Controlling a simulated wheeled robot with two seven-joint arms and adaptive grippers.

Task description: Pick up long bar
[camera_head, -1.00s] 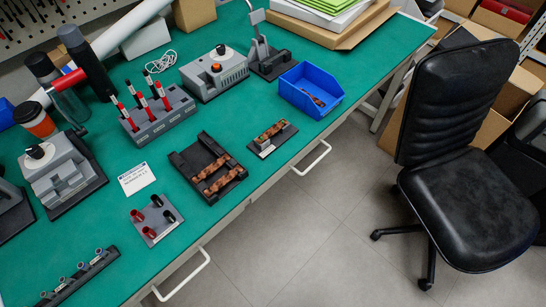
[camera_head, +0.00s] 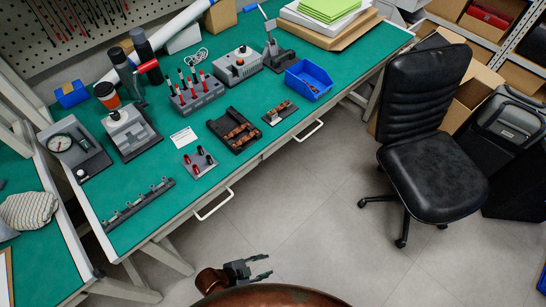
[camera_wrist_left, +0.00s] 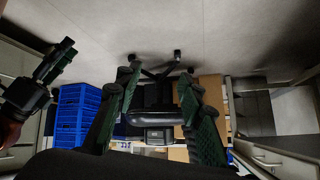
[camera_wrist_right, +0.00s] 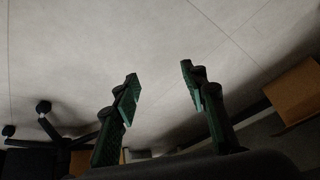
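Copper bars (camera_head: 238,132) lie in a black tray (camera_head: 225,124) on the green bench. I cannot tell for sure which one is the long bar. Another copper piece (camera_head: 279,109) sits on a small dark holder to the right of the tray. My left gripper (camera_head: 266,267) is low in the head view, over the floor in front of the bench and well apart from the bars. Its fingers are spread and empty in the left wrist view (camera_wrist_left: 160,78). My right gripper (camera_wrist_right: 160,75) is spread and empty in the right wrist view and is not seen in the head view.
A blue bin (camera_head: 309,80) with copper pieces stands right of the tray. A post block (camera_head: 199,163), a white card (camera_head: 183,137) and a tool rack (camera_head: 196,95) surround the tray. A black chair (camera_head: 425,130) stands right of the bench. The floor (camera_head: 300,200) before it is clear.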

